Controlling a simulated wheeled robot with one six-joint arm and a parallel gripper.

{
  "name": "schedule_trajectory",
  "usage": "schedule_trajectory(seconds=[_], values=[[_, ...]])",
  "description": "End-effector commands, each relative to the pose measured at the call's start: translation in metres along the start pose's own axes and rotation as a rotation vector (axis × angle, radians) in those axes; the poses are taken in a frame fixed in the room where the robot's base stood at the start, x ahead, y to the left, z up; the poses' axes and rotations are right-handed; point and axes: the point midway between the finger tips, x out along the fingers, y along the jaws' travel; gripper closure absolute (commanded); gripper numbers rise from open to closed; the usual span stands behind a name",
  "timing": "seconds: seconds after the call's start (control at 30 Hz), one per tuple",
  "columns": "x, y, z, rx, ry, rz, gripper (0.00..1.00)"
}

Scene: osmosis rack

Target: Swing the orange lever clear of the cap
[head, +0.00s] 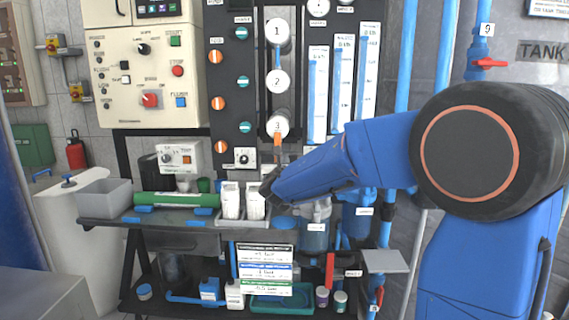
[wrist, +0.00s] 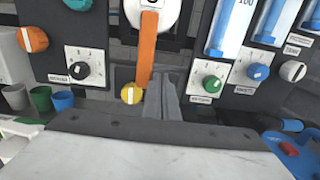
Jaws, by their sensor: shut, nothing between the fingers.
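The orange lever (wrist: 146,55) hangs almost straight down in front of the white cap (wrist: 174,15) in the wrist view, its upper end over the cap's face. A yellow knob (wrist: 131,93) shows just below its lower end. In the head view the lever (head: 277,140) hangs under the white cap marked 3 (head: 277,125), the lowest of three. My gripper (wrist: 163,85) is shut and empty, just right of the lever's lower end; I cannot tell whether they touch. In the head view my gripper (head: 268,190) is dark and partly hidden by my blue arm.
Blue flow tubes (head: 342,85) stand to the right.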

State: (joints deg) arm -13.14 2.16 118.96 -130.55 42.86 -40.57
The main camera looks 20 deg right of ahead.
Motion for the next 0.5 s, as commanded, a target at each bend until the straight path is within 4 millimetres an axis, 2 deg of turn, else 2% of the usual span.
schedule_trajectory(seconds=[0.1, 0.5], values=[[0.006, 0.0, 0.0, -0.001, 0.0, -0.001, 1.0], [0.005, 0.019, -0.008, -0.001, 0.0, 0.001, 1.0]])
